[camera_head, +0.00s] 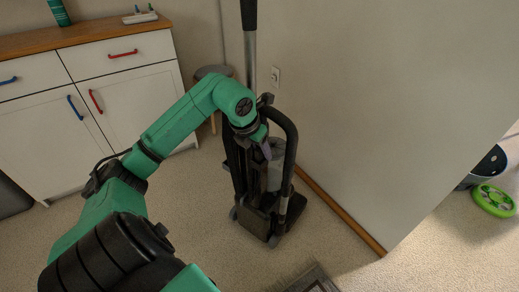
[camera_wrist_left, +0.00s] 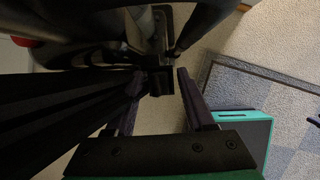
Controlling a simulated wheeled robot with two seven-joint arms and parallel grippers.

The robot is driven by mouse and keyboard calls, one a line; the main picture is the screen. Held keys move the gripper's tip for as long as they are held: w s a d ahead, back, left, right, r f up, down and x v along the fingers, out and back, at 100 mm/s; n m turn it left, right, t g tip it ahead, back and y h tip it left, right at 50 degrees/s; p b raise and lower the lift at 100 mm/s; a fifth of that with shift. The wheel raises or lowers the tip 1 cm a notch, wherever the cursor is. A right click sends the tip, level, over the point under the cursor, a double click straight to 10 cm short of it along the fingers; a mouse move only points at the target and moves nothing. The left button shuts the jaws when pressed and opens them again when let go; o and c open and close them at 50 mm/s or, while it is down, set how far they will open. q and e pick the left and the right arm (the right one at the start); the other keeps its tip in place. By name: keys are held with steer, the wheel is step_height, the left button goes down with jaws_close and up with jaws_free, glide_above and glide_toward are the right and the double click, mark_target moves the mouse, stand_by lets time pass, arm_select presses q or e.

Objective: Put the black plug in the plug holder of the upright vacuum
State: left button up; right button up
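The upright vacuum (camera_head: 290,150) stands by the wall in the head view, dark with a tall handle. My left gripper (camera_head: 267,148) is at its upper body, partly hidden by my wrist. In the left wrist view my left gripper (camera_wrist_left: 160,80) has its two dark fingers spread apart. A small black block (camera_wrist_left: 160,84) lies between the fingertips, against the vacuum's dark parts, with a slight gap at the right finger. I cannot tell whether this block is the black plug or part of the plug holder. My right gripper is not in view.
White cabinets (camera_head: 125,95) with a wooden top stand at the left. A small stool (camera_head: 214,72) is behind the vacuum. A wall outlet (camera_head: 275,76) is near the handle. A green round object (camera_head: 493,200) lies far right. The carpet in front is mostly clear.

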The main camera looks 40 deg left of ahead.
arm_select(q)
steer(key=p+v, duration=0.1)
steer(key=v, duration=1.1)
steer(key=shift+r, duration=0.2)
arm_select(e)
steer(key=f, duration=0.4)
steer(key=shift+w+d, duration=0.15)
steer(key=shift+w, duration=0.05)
